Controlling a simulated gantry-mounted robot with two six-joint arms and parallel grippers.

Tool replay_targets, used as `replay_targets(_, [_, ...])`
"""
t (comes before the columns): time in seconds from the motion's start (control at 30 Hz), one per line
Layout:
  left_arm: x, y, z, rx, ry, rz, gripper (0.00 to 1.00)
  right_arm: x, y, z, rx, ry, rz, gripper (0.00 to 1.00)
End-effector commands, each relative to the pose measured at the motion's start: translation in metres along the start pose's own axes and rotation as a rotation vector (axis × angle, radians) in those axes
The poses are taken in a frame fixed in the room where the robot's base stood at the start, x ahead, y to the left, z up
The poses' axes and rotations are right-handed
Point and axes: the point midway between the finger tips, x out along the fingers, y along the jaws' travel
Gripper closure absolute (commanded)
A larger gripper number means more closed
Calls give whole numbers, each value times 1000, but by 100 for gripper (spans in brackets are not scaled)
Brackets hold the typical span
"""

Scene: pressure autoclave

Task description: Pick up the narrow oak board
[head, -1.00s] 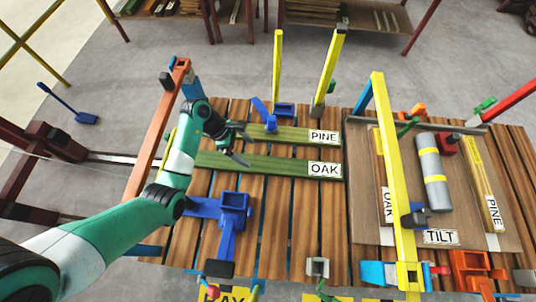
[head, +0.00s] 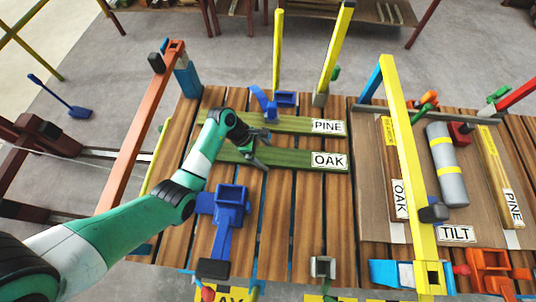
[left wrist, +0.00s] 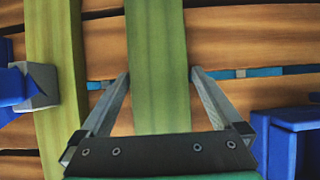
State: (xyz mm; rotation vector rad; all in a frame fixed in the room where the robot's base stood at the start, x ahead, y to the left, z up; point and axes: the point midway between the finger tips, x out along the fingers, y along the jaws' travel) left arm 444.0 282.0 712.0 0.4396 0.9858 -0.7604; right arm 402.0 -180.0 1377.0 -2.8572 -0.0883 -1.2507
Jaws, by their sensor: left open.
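The green board labelled OAK (head: 297,159) lies flat on the slatted table, its label at the right end. A similar green board labelled PINE (head: 292,124) lies behind it. My left gripper (head: 267,150) is open at the OAK board. In the left wrist view, its two fingers (left wrist: 159,74) are apart on either side of the OAK board (left wrist: 157,50), with a gap on each side. The PINE board also shows at the left of that view (left wrist: 56,70). Finger height against the board is hard to judge. My right gripper is not in view.
A blue clamp (head: 231,207) stands in front of the OAK board, and another blue fixture (head: 284,98) behind the PINE board. A tilt panel (head: 372,211) at right carries orange-brown OAK and PINE boards and a grey cylinder (head: 445,165). A yellow beam (head: 403,150) crosses above it.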

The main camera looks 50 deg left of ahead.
Motion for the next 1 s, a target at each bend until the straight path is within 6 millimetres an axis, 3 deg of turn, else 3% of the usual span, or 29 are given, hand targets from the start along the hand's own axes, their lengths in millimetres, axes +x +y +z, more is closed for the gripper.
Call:
replay_targets(0.17, [-1,0,1,0,0,1,2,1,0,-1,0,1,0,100])
replay_targets(0.7, [-1,0,0,0,0,1,99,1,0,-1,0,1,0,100])
replay_targets(1.0, [-3,1,2,1,-2,3,100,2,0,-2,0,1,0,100])
